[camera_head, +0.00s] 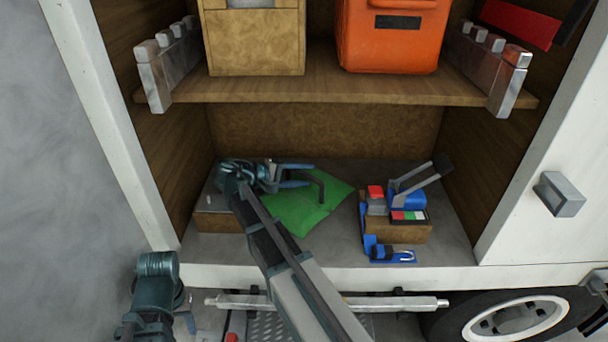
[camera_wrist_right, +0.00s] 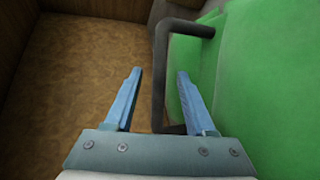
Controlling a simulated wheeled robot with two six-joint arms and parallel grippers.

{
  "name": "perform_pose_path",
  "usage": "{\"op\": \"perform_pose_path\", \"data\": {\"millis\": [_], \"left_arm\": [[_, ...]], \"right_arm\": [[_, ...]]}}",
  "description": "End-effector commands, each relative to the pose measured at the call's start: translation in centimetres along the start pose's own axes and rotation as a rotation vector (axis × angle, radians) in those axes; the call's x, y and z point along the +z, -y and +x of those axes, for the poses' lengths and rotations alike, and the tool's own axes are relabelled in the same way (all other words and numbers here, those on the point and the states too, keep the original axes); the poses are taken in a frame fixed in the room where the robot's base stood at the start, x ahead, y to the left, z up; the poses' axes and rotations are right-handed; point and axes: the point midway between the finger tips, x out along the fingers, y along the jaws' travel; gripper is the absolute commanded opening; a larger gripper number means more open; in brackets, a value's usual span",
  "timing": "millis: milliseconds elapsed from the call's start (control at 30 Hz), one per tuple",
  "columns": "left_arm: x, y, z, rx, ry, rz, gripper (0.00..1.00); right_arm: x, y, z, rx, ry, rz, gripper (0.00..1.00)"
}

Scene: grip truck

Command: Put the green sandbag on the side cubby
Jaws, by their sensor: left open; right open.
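The green sandbag (camera_head: 305,208) lies on the floor of the lower side cubby (camera_head: 330,255). It fills the right of the right wrist view (camera_wrist_right: 265,75). A dark bent handle (camera_head: 318,180) stands at the bag and also shows in the right wrist view (camera_wrist_right: 160,85). My right gripper (camera_head: 308,175) is open beside the handle, above the bag. In the wrist view the handle's lower part appears between its fingers (camera_wrist_right: 158,85); contact cannot be told. My right arm hides part of the bag. My left gripper (camera_head: 189,318) is open, outside the truck at lower left, partly hidden.
A wooden block (camera_head: 215,220) lies left of the bag. A wooden block with blue clamps (camera_head: 395,230) stands right. A shelf (camera_head: 330,88) above holds a wooden box (camera_head: 255,45) and an orange case (camera_head: 390,45). The cubby has side walls and a white frame (camera_head: 110,130).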

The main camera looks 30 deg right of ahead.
Motion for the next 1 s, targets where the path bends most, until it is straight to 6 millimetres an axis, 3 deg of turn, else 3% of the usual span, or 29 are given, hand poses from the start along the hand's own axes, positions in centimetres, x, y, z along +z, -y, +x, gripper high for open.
{"op": "perform_pose_path", "data": {"millis": [400,600,800,1000], "left_arm": [[0.2,0.3,-3.1,0.0,0.0,0.0,0.5],[0.2,0.4,-4.0,0.0,0.0,0.0,0.5],[0.2,0.4,-4.3,0.0,0.0,0.0,0.5],[0.2,0.4,-4.3,0.0,0.0,0.0,0.5]], "right_arm": [[-0.1,-0.3,-8.6,0.001,-0.004,-0.001,0.55],[-0.2,-0.2,-11.7,0.0,-0.003,0.0,0.55],[-0.1,-0.1,-13.2,0.0,-0.002,0.0,0.55],[-0.1,0.0,-13.3,0.0,-0.001,0.0,0.55]]}}
